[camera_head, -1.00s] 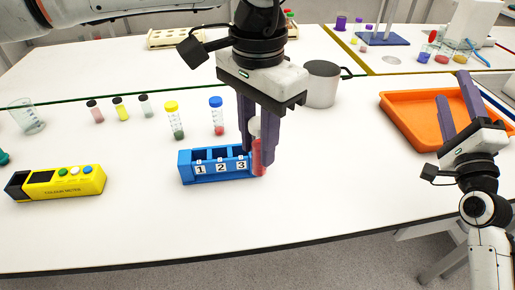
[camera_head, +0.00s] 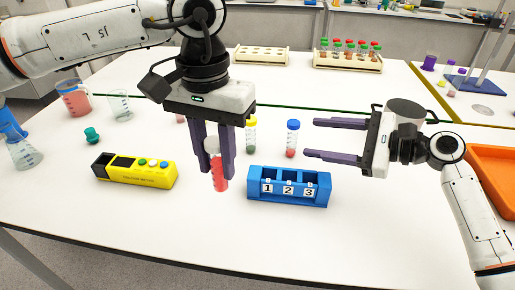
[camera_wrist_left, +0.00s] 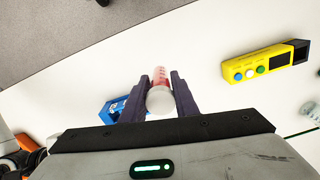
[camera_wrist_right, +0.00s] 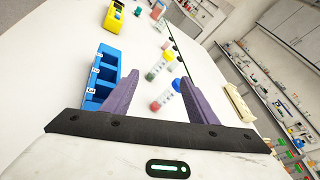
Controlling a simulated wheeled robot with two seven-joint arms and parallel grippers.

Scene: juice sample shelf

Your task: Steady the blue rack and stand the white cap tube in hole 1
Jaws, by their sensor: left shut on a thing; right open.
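The white cap tube, with red contents (camera_head: 219,179), is held roughly upright between the fingers of my left gripper (camera_head: 217,175), left of the blue rack. Its white cap also shows in the left wrist view (camera_wrist_left: 160,100). I cannot tell how far its bottom is above the table. The blue rack (camera_head: 258,194) stands on the table with labels 1, 2 and 3 facing front; its three holes look empty. It also shows in the right wrist view (camera_wrist_right: 105,72). My right gripper (camera_head: 310,138) is open and empty, behind and above the rack, fingers pointing left.
A yellow box with coloured buttons (camera_head: 135,172) lies left of the held tube. A yellow-capped tube (camera_head: 251,135) and a blue-capped tube (camera_head: 293,139) stand behind the rack. A grey mug (camera_head: 405,110) and an orange tray (camera_head: 490,170) are right. The table before the rack is clear.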

